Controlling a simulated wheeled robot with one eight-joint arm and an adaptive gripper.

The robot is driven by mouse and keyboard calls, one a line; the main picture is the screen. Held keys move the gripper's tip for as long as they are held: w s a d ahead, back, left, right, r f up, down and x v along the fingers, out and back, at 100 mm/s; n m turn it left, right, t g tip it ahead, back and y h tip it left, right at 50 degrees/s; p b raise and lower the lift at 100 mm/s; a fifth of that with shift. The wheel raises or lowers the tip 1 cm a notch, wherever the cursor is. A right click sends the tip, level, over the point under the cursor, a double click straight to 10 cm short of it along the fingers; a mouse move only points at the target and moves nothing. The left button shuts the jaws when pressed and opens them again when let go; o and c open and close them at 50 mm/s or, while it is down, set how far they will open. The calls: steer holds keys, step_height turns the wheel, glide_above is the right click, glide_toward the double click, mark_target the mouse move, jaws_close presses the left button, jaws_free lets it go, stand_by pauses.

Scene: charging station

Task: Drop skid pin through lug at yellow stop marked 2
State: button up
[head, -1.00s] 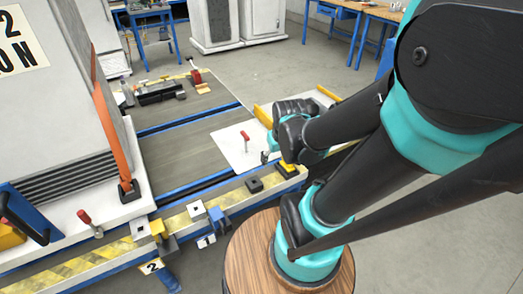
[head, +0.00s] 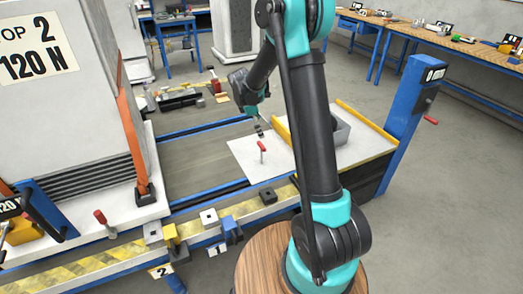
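A second red-handled pin (head: 102,219) stands at the front corner of the large machine's white skid (head: 130,222). The yellow stop (head: 170,234) sits on the striped front rail above a tag marked 2 (head: 160,271). A pale block with a dark top, perhaps the lug (head: 152,232), is just left of it. My gripper (head: 259,129) points down above the white plate, behind the first pin. Its fingers are too small to tell open from shut.
A blue stop (head: 230,229) stands above the tag marked 1 (head: 217,249). Pale and black blocks line the rail. A grey bin (head: 342,132) is behind my arm. A blue post (head: 412,110) stands at right. The rail bed (head: 195,155) is largely clear.

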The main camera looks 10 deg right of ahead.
steer(key=w+a+f+n+h, duration=0.1)
steer(key=w+a+f+n, duration=0.2)
steer(key=w+f, duration=0.15)
steer(key=x, duration=1.6)
steer(key=shift+w+d+f, duration=0.15)
steer(key=shift+d+f, duration=0.05)
steer(key=shift+f, duration=0.05)
steer(key=c, duration=1.5)
steer(key=shift+r, duration=0.1)
